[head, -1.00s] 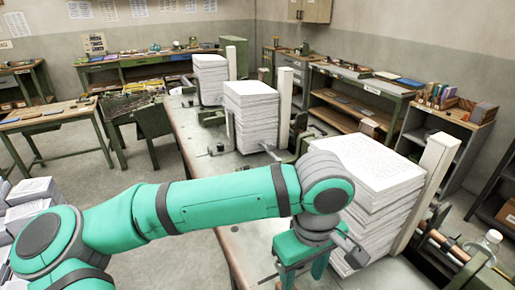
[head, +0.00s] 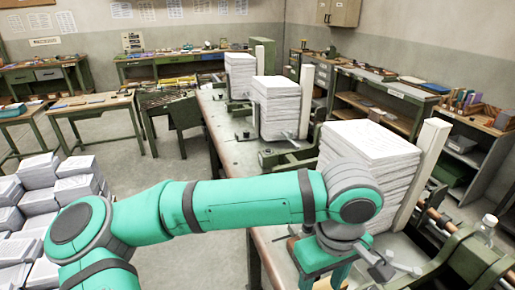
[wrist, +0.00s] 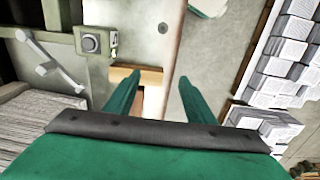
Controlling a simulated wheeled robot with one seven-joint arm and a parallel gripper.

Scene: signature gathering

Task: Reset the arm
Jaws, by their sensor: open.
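My gripper (head: 327,277) is at the end of the teal arm, low at the bottom of the head view, over the near end of the long workbench (head: 228,150). In the wrist view my gripper (wrist: 160,85) shows two teal fingers well apart with nothing between them. Below the fingers lie the bench's edge and a brown wooden piece (wrist: 122,75). The arm stretches across the lower head view from the left. The fingertips are partly cut off by the head view's bottom edge.
A tall paper stack (head: 370,142) stands right beside my wrist, against a pale upright post (head: 422,175). More stacks (head: 280,105) stand farther along the bench. Several paper piles (head: 60,185) lie at the left. A clear bottle (head: 485,228) is at the right. Open floor lies left of the bench.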

